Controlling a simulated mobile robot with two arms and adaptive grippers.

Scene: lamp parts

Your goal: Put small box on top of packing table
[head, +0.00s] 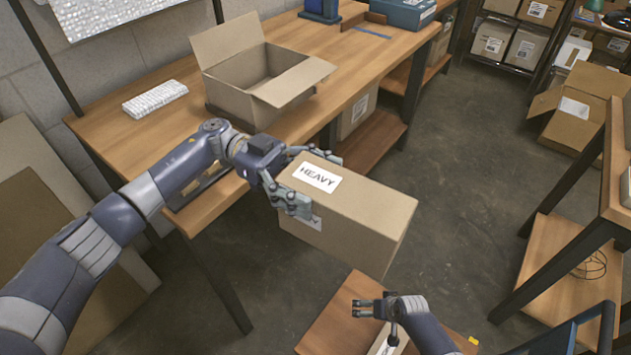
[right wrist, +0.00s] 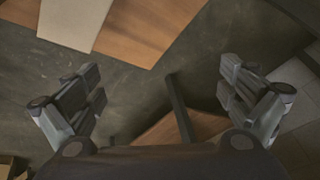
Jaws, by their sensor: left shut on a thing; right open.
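A small closed cardboard box (head: 362,215) with a white "HEAVY" label is held in the air, tilted, in the head view. My left gripper (head: 318,182) is shut on its left end, with fingers on two sides. The wooden packing table (head: 325,45) stands behind and to the left. The box is in front of the table's near edge and over the floor as seen here. My right gripper (head: 368,308) is low at the bottom centre, open and empty. Its spread fingers also show in the right wrist view (right wrist: 165,92).
An open cardboard box (head: 250,85) and a white keyboard (head: 155,98) are on the packing table. A blue case (head: 403,14) sits at its far end. A low wooden surface (head: 335,315) is below the held box. Shelves with boxes (head: 492,40) stand at the back right.

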